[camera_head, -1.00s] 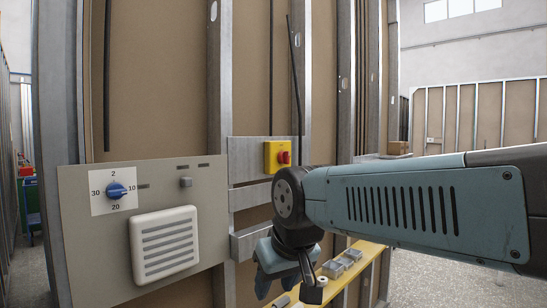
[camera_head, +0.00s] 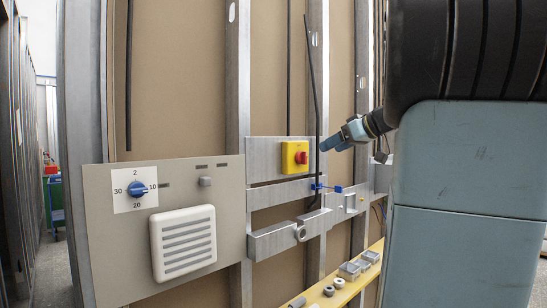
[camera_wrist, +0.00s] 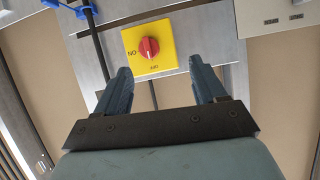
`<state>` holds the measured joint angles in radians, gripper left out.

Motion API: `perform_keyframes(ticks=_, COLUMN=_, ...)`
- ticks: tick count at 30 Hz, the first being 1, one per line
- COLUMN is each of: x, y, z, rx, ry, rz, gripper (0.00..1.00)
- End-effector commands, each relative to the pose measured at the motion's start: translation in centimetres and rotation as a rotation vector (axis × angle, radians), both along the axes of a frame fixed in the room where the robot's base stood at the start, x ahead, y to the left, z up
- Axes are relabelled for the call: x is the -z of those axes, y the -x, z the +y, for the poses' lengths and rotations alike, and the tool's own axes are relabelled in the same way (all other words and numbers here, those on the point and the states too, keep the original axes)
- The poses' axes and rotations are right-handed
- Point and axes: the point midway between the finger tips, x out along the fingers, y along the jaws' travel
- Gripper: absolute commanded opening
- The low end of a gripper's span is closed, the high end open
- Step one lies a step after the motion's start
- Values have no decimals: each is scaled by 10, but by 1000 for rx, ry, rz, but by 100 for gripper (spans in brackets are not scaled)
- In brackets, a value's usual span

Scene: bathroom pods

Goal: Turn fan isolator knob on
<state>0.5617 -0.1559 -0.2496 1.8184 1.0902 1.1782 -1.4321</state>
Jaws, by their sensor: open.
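The fan isolator is a yellow box (camera_head: 295,157) with a red knob (camera_head: 301,158), fixed to a metal plate on the stud wall. In the wrist view the yellow face lies beyond my fingertips, with the red knob (camera_wrist: 149,47) near its middle and its ridge roughly vertical. Small lettering stands left of the knob and below it, apparently upside down. My gripper (camera_head: 335,141) is just right of the box in the head view. In the wrist view my gripper (camera_wrist: 160,66) is open and empty, its fingers apart on either side below the knob, not touching it.
A grey panel (camera_head: 100,210) to the left carries a blue dial (camera_head: 137,189) and a white vent (camera_head: 183,243). A black cable (camera_head: 315,90) hangs between the box and my gripper. A yellow shelf (camera_head: 345,290) with small parts stands below.

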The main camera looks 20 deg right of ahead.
Motion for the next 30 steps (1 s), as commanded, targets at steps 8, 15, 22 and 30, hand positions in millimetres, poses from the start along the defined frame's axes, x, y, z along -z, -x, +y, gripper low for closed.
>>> perform_keyframes(ticks=8, x=-10, y=-12, z=-23, rx=3, ry=31, rz=-69, gripper=70)
perform_keyframes(ticks=15, x=4, y=-44, z=-10, rx=2, ry=28, rz=-67, gripper=70)
perform_keyframes(ticks=22, x=20, y=-79, z=3, rx=2, ry=29, rz=-66, gripper=70)
perform_keyframes(ticks=30, x=34, y=-112, z=15, rx=3, ry=30, rz=-66, gripper=70)
